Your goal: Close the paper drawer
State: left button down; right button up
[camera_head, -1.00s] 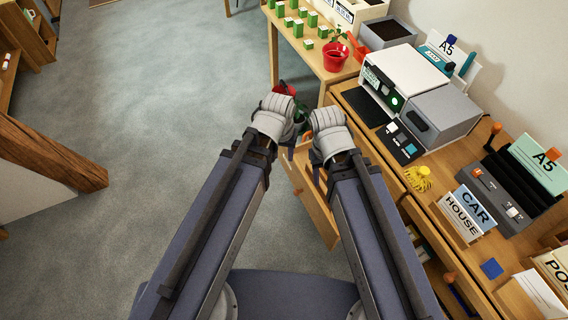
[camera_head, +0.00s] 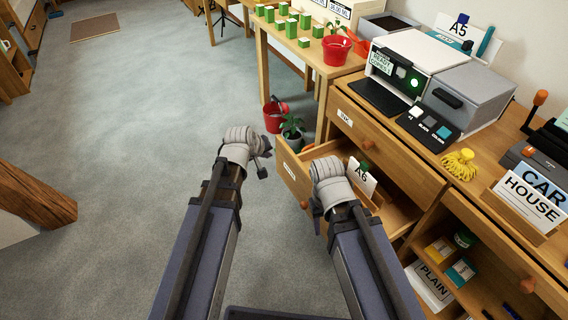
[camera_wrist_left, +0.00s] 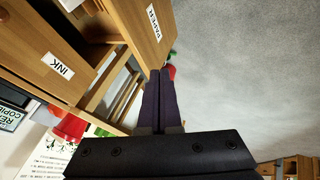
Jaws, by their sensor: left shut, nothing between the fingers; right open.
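The paper drawer (camera_head: 295,180) stands pulled out below the closed ink drawer (camera_head: 362,128). In the left wrist view its front carries the PAPER label (camera_wrist_left: 153,22).
A red bucket (camera_head: 274,117) and a potted plant (camera_head: 292,132) stand on the floor beyond the drawer. A copier (camera_head: 418,72) stands on the desk. An open shelf (camera_head: 455,265) lies at the right. Grey floor at the left is clear.

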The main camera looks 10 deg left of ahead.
pick_arm(q)
jog(key=b, duration=0.8)
send_near(288, 155)
notch_tip(288, 155, down, 4)
jog(key=a, duration=0.3)
jog(key=shift+w+d, duration=0.7)
jog(key=shift+d, duration=0.25)
jog(key=shift+w+d, duration=0.65)
jog(key=shift+d, duration=0.25)
jog(key=shift+w, duration=0.1)
jog(key=w+d, duration=1.1)
jog(key=d, duration=0.4)
jog(key=shift+w+d, duration=0.15)
jog(key=shift+d, duration=0.25)
